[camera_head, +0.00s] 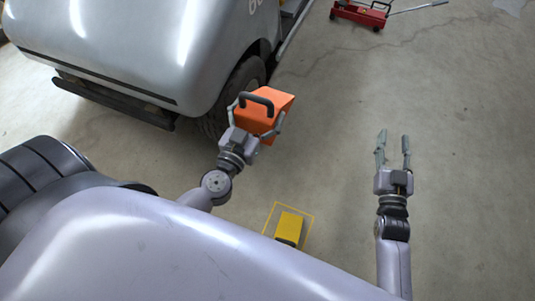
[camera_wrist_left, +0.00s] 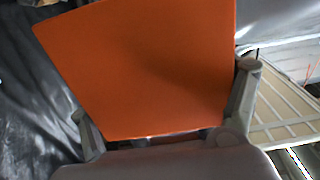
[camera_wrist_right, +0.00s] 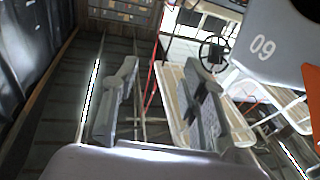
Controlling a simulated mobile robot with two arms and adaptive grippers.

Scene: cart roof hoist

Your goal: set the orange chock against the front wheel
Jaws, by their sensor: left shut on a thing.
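The orange chock (camera_head: 270,109) is a wedge-like block with a dark handle, held in my left gripper (camera_head: 256,121). The left gripper's fingers are shut on its two sides. In the left wrist view the orange chock (camera_wrist_left: 150,65) fills the middle between the fingers. The front wheel (camera_head: 238,88) of the grey cart shows behind and left of the chock, partly hidden by the chock and gripper. I cannot tell whether the chock touches the wheel or the floor. My right gripper (camera_head: 394,150) is open and empty over bare floor to the right; its parted fingers show in the right wrist view (camera_wrist_right: 160,105).
The grey cart (camera_head: 160,45) with a dark bumper (camera_head: 115,102) fills the upper left. A yellow block (camera_head: 289,226) sits in a yellow floor outline below the chock. A red floor jack (camera_head: 360,13) with a long handle stands at the top. Floor on the right is clear.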

